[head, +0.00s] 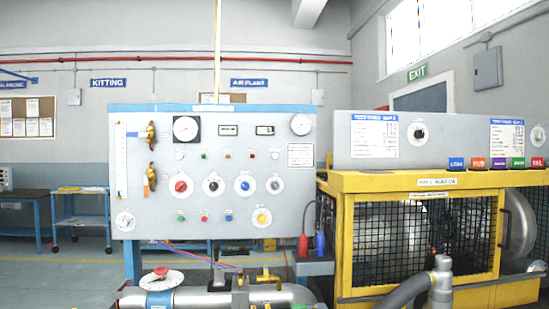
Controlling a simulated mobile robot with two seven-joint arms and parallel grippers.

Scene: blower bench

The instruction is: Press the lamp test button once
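A grey control panel (140,205) with a blue top edge stands upright at centre left. It carries a row of small lamps or buttons, including a white one (179,155) and a red one (275,155). Below are large round dials with red (181,186), black (213,186), blue (245,185) and grey (274,185) centres. Lower down are small green (181,217), red (205,218) and blue (228,217) buttons and a yellow-centred dial (262,217). Labels are too small to read, so I cannot tell which is the lamp test button. Neither gripper shows.
A yellow mesh cage (423,183) stands at right, with a grey hose (402,291) in front. Red (303,246) and blue (320,243) bottle-like items sit between. Open floor shows at left.

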